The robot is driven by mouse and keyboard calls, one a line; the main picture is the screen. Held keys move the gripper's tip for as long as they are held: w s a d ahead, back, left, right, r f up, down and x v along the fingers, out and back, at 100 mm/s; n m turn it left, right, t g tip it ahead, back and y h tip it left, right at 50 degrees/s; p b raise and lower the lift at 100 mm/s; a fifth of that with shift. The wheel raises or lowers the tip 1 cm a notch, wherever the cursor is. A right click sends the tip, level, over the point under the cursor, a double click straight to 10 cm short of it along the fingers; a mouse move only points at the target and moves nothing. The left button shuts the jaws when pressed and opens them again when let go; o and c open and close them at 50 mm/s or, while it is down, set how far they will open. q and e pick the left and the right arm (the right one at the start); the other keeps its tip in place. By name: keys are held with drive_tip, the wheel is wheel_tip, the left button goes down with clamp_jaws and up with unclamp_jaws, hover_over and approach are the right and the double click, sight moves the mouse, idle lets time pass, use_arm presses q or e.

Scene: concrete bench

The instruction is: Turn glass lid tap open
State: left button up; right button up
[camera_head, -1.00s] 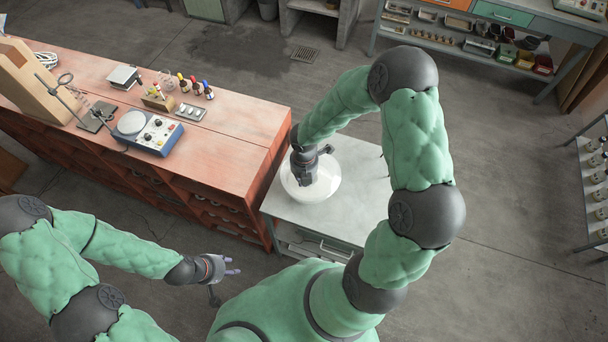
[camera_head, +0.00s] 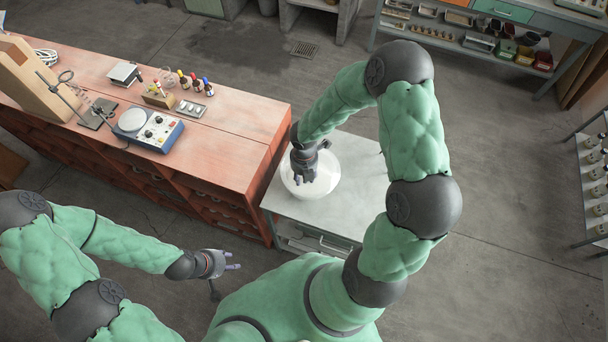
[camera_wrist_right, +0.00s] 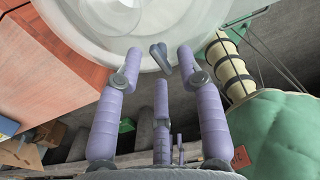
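A round clear glass vessel with its lid (camera_head: 326,182) stands on the small grey table; its curved glass fills the top of the right wrist view (camera_wrist_right: 100,22). A small grey tap handle (camera_wrist_right: 160,57) shows against the glass in the wrist view. My right gripper (camera_head: 304,168) is over the left part of the glass. In the wrist view its purple fingers (camera_wrist_right: 159,58) are spread, with the tap handle between their tips and a visible space on each side. My left gripper (camera_head: 233,260) hangs empty in front of the orange bench, fingers apart. The tap is hidden in the head view.
The grey table (camera_head: 362,190) has bare top to the right of the glass. The orange bench (camera_head: 235,125) stands close on the left, with a blue-grey instrument (camera_head: 155,132), dropper bottles (camera_head: 196,84) and a clamp stand (camera_head: 85,105) on it.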

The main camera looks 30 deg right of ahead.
wheel_tip(320, 180, up, 12)
idle(0.7)
idle(0.4)
